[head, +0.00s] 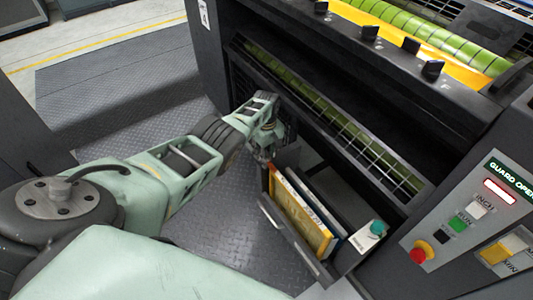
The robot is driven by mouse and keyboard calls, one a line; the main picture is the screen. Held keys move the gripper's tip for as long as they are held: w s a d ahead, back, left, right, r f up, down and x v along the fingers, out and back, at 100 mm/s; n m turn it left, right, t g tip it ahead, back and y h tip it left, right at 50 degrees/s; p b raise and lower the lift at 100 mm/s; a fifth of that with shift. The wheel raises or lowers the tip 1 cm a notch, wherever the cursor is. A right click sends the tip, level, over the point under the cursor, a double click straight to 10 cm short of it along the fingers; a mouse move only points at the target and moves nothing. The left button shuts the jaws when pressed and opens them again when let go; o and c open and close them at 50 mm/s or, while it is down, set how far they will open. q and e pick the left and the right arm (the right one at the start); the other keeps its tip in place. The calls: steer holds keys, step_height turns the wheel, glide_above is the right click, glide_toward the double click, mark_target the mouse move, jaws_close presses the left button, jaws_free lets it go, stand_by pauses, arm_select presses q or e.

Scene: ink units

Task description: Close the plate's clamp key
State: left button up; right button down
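My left gripper (264,158) is at the end of the pale green arm from the left, just above the far end of an open tray. Its fingers are small and dark, and I cannot tell whether they are open or shut. Several black key-like knobs (410,46) stand in a row along the top edge of the press, well apart from the gripper; I cannot tell which is the plate's clamp key. A yellow-faced panel (300,214) stands on edge in the tray, its far end close to the gripper. My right gripper is not in view.
The tray (290,238) juts from the dark press (300,50). A green-topped white piece (371,233) is at the tray's right. A control panel (480,215) with a red button (420,252) and a "GUARD OPEN" sign is at the right. Treaded floor (120,95) is clear at the left.

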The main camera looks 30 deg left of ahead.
mark_target(267, 154)
arm_select(q)
step_height(267, 154, up, 12)
stand_by(0.7)
stand_by(0.4)
